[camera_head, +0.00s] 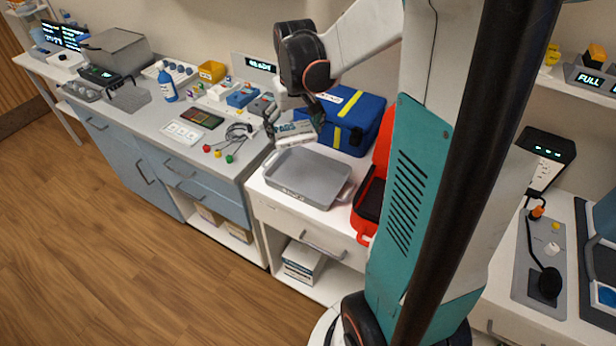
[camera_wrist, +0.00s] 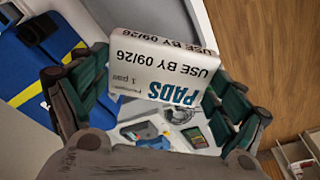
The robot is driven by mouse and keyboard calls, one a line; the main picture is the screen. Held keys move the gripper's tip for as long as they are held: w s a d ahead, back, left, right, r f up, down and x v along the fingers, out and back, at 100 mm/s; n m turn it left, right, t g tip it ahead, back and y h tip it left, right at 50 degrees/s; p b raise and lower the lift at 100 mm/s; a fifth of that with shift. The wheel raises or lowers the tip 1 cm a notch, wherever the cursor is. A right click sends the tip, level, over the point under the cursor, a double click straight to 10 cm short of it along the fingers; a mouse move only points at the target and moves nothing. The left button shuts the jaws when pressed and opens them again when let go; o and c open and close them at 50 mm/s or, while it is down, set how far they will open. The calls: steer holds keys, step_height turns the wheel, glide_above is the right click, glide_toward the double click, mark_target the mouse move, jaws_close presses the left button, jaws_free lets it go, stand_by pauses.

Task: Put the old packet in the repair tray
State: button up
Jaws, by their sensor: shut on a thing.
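My gripper (camera_head: 294,122) is shut on a white packet (camera_head: 292,135), printed "PADS" and "USE BY 09/26". In the wrist view the packet (camera_wrist: 165,68) sits between the green-padded fingers of my gripper (camera_wrist: 162,85), its print upside down. The head view shows the packet held above the back left part of a shallow grey tray (camera_head: 310,178) on the white counter. The tray looks empty. The small lettering on its front is too small to read. The packet appears clear of the tray floor, though part of the packet is hidden by my fingers.
A blue bag with yellow straps (camera_head: 352,122) stands behind the tray. An open red case (camera_head: 370,198) is close to its right, partly hidden by my column. The left counter holds a pulse-oximeter-like cable (camera_head: 238,132), a blue bottle (camera_head: 167,86) and several small items.

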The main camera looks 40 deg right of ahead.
mark_target(310, 142)
steer(key=d+r, duration=0.1)
steer(key=s+d+r, duration=0.1)
steer(key=shift+s+d+r+m, duration=0.1)
steer(key=shift+s+d+m, duration=0.2)
steer(key=shift+d, duration=0.1)
steer(key=shift+s+d+f, duration=0.1)
steer(key=shift+d+f, duration=0.05)
steer(key=shift+f, duration=0.05)
step_height(310, 142, down, 19)
steer(key=b, duration=0.6)
steer(key=shift+f, duration=0.15)
steer(key=shift+b, duration=0.35)
steer(key=shift+f, duration=0.2)
steer(key=o, duration=0.9)
steer(key=shift+r, duration=0.1)
steer(key=shift+c, duration=0.2)
steer(key=r+p, duration=0.1)
steer(key=r, duration=0.3)
steer(key=s+r+p, duration=0.1)
steer(key=r+p, duration=0.1)
steer(key=r, duration=0.2)
steer(key=a+r+p, duration=0.1)
steer(key=r, duration=0.3)
steer(key=shift+s+r, duration=0.1)
steer(key=shift+s, duration=0.2)
